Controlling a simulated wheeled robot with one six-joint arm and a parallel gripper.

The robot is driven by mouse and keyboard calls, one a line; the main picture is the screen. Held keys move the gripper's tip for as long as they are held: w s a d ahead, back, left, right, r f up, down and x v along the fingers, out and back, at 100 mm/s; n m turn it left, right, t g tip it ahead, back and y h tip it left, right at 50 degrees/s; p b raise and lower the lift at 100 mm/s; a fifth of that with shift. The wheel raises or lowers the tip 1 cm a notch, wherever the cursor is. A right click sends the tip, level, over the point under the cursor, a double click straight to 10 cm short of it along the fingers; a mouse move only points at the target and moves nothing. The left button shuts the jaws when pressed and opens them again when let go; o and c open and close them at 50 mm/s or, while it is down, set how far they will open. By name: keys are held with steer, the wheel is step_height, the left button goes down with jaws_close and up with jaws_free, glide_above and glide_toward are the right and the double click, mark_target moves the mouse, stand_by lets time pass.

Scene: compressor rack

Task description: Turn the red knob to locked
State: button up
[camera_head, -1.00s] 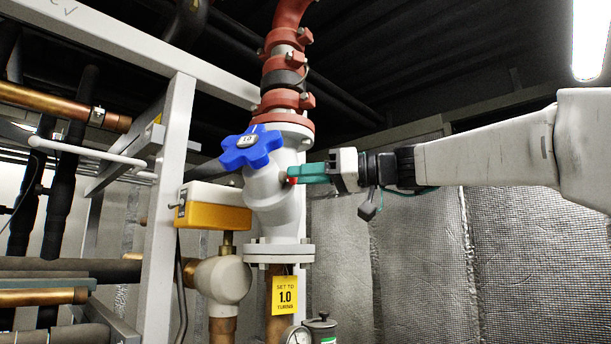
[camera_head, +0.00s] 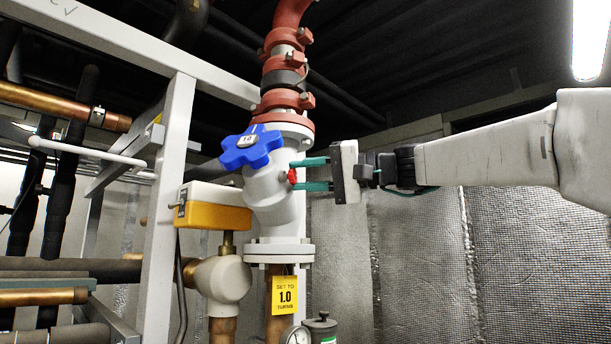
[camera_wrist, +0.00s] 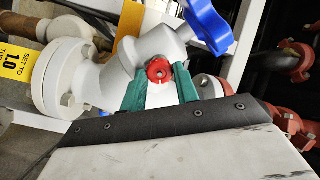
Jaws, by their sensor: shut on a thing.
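The small red knob (camera_head: 292,177) sits on the right side of the white valve body (camera_head: 272,200). It also shows in the wrist view (camera_wrist: 159,71), face on, with a notched rim. My gripper (camera_head: 300,175) reaches in from the right, with one teal finger above the knob and one below it. In the wrist view, my gripper (camera_wrist: 160,80) has a finger on each side of the knob and is shut on it. I see no locked marking around the knob.
A blue handwheel (camera_head: 252,147) is on the valve just above left of the knob. A yellow tag (camera_head: 285,295) reading "set to 1.0 turns" hangs below. A yellow and white box (camera_head: 213,205) and a white frame post (camera_head: 168,200) stand left.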

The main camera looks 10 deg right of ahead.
steer(key=shift+m, duration=1.9)
steer(key=o, duration=1)
steer(key=shift+c, duration=0.2)
steer(key=v, duration=0.8)
steer(key=shift+w+f, duration=0.1)
